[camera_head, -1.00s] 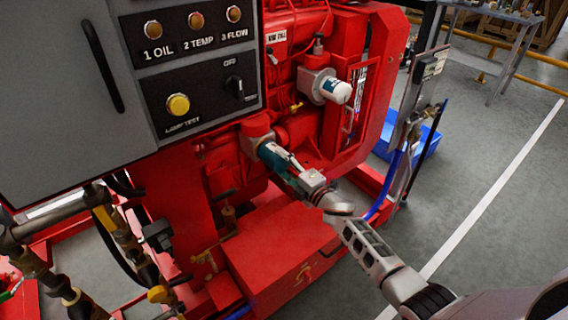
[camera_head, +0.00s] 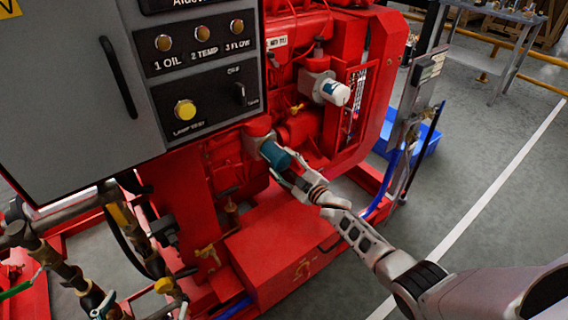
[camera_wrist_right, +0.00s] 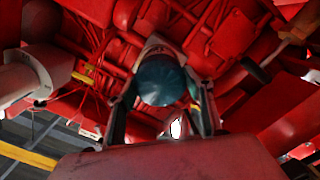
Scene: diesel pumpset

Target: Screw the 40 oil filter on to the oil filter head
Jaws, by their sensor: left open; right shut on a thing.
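In the right wrist view, the round end of the filter (camera_wrist_right: 160,82) lies between the two fingers of my right gripper (camera_wrist_right: 160,100). My left gripper is not in view.
A white and blue filter (camera_head: 335,92) is mounted higher on the engine. A grey control panel (camera_head: 80,110) stands close on the left, with pipes and valves below it. A red base box (camera_head: 285,250) lies under the filter.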

